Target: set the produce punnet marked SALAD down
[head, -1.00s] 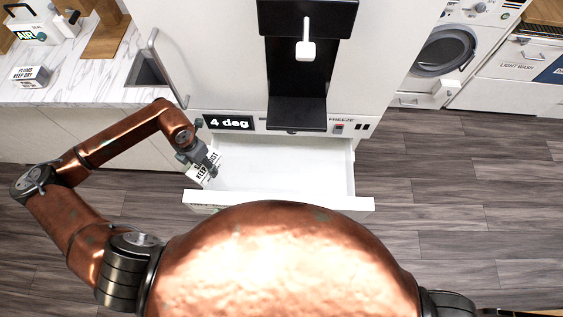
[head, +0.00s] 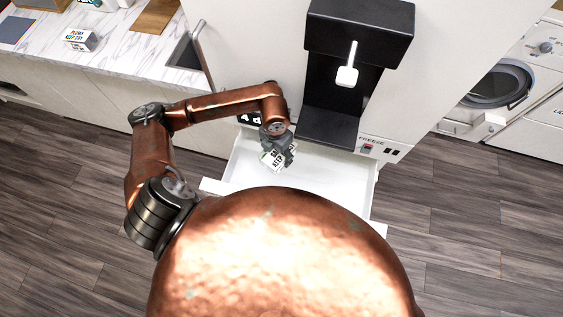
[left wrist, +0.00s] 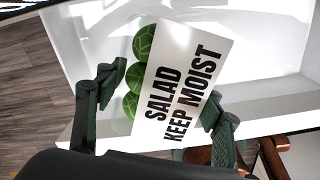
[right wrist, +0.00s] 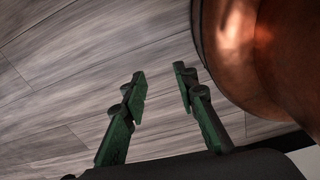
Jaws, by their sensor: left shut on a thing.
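The produce punnet marked SALAD (head: 273,161) has a white card reading SALAD KEEP MOIST. The left wrist view shows the punnet (left wrist: 180,85) with round green leafy heads beside the card. My left gripper (head: 279,152) is shut on it, one finger on each side, over the left part of the open white drawer (head: 335,178). The white drawer interior shows behind the punnet in the left wrist view; whether it touches the drawer floor I cannot tell. My right gripper (right wrist: 160,77) is open and empty above the wooden floor.
The fridge front with a black dispenser (head: 335,85) rises behind the drawer. A marble counter (head: 115,47) at the left bears a labelled box (head: 80,40). The drawer's right half looks empty. A washing machine (head: 500,85) stands at the right.

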